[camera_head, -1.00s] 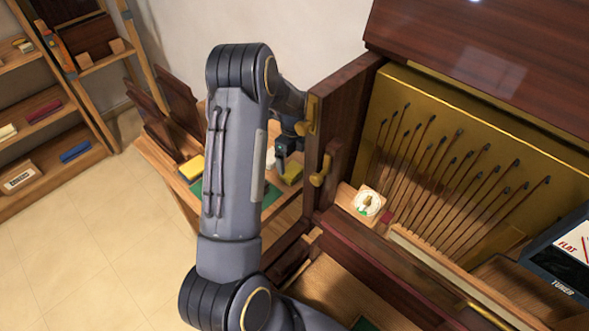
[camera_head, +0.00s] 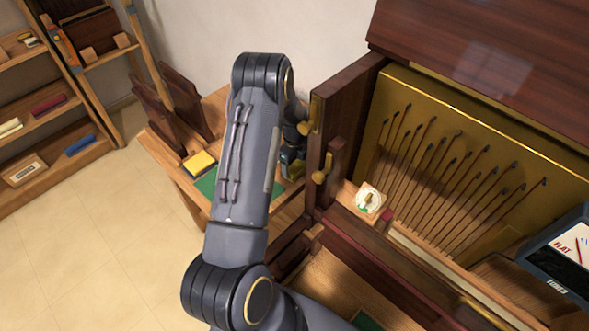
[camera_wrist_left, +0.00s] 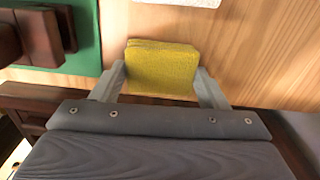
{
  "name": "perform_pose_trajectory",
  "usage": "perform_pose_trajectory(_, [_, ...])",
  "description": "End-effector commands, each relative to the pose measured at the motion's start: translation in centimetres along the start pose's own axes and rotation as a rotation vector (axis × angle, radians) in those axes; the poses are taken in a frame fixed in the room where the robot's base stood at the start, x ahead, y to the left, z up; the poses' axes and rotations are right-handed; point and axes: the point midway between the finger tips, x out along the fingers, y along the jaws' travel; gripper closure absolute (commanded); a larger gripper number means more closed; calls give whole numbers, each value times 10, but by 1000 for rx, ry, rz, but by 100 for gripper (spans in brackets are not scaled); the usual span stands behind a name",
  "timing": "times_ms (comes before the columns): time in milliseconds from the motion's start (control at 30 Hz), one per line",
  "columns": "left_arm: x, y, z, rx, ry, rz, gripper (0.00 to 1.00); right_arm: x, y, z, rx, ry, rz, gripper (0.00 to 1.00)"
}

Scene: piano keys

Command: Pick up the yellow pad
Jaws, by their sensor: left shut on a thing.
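A yellow pad (camera_wrist_left: 161,66) sits between the two grey fingers of my left gripper (camera_wrist_left: 162,80) in the left wrist view. The fingers touch its left and right sides, so the gripper is shut on it. Wood grain of the table lies behind the pad; I cannot tell whether the pad still touches it. In the head view my left gripper (camera_head: 289,163) is beside the piano's side panel, partly hidden by my arm. Another yellow block (camera_head: 199,163) lies on the side table, left of my arm. My right gripper is not in view.
The side table (camera_head: 228,108) has a green mat (camera_head: 206,184) and dark wooden racks (camera_head: 183,100). The piano's side panel (camera_head: 345,105), with brass knobs, stands close to the right of my gripper.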

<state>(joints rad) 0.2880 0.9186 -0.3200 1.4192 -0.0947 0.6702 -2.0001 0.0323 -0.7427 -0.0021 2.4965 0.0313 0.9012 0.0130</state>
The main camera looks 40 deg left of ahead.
Motion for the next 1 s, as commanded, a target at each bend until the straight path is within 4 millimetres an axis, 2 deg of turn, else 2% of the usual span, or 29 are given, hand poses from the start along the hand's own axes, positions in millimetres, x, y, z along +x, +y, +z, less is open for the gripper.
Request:
perform_pose_trajectory(267, [-1, 0, 0, 0, 0, -1, 54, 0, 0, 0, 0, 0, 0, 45])
perform_pose_trajectory(367, [-8, -1, 0, 0, 0, -4, 54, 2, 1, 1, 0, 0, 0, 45])
perform_pose_trajectory(800, [-87, -1, 0, 0, -1, -4, 54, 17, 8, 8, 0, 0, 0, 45])
perform_pose_trajectory(1000, [-100, 0, 0, 0, 0, 0, 54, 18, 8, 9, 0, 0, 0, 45])
